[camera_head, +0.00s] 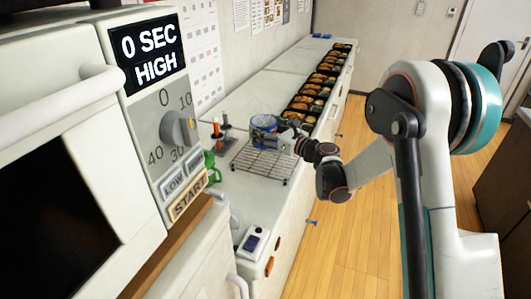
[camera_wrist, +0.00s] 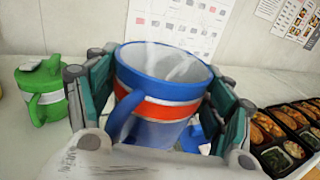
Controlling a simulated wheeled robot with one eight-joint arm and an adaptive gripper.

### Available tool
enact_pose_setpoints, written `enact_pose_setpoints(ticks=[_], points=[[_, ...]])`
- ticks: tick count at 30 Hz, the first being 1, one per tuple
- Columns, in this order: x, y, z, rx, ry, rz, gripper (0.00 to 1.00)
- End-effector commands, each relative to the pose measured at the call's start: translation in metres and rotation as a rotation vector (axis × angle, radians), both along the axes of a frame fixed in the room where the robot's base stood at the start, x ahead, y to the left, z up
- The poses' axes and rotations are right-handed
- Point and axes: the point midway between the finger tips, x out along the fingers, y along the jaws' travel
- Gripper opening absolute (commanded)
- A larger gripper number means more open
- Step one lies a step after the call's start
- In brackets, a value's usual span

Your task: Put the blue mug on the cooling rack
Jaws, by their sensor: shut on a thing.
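The blue mug (camera_head: 263,124), with a red and white band, is upright in my gripper (camera_head: 284,136). In the wrist view the mug (camera_wrist: 158,88) fills the middle, its handle toward the camera, with the fingers of my gripper (camera_wrist: 165,92) on both sides of it. The wire cooling rack (camera_head: 262,162) lies on the white counter. In the head view the mug shows at the rack's far edge. I cannot tell whether it touches the rack or is above the counter behind it. The rack is not visible in the wrist view.
A green mug (camera_wrist: 45,92) stands left of my gripper; something green (camera_head: 211,168) shows beside the microwave. Several filled bento trays (camera_head: 318,85) line the counter's right edge beyond the rack. A white device (camera_head: 252,244) lies on the near counter.

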Motion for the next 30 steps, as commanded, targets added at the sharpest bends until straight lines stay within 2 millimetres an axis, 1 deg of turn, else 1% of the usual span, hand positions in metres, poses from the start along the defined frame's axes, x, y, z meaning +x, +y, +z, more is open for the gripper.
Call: enact_pose_setpoints(ticks=[1,3,6,13,20,22,30], points=[[0.001,0.0,-0.013,0.001,0.0,0.0,0.32],[0.0,0.0,-0.025,0.001,0.0,0.0,0.32],[0.0,0.0,-0.035,0.001,0.0,0.0,0.32],[0.0,0.0,-0.047,0.001,0.0,-0.001,0.32],[0.0,0.0,-0.079,0.001,0.0,-0.001,0.32],[0.0,0.0,-0.082,0.001,0.0,-0.001,0.32],[0.0,0.0,-0.082,0.001,0.0,-0.001,0.32]])
